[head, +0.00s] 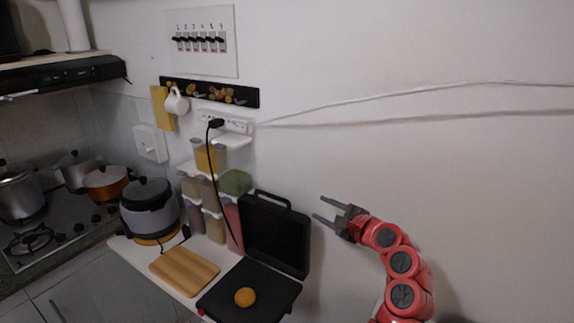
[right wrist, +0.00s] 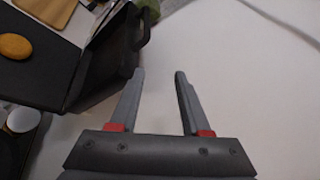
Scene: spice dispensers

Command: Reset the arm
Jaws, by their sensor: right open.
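My right gripper (head: 327,211) is open and empty in the head view, held in the air in front of the white wall, right of the open black grill (head: 274,236). Its red arm comes up from the lower right. In the right wrist view the two grey fingers (right wrist: 160,80) stand apart with nothing between them. The grill (right wrist: 100,60) shows at the left there, clear of the fingers. An orange-brown round patty (head: 245,297) lies on the grill's lower plate; it also shows in the right wrist view (right wrist: 15,46). My left gripper is not in view.
A wooden board (head: 184,269) lies left of the grill on the white counter. Stacked spice dispensers (head: 205,190) stand behind, with a black cord hanging in front. A rice cooker (head: 149,207) and a stove with pots (head: 105,181) are further left.

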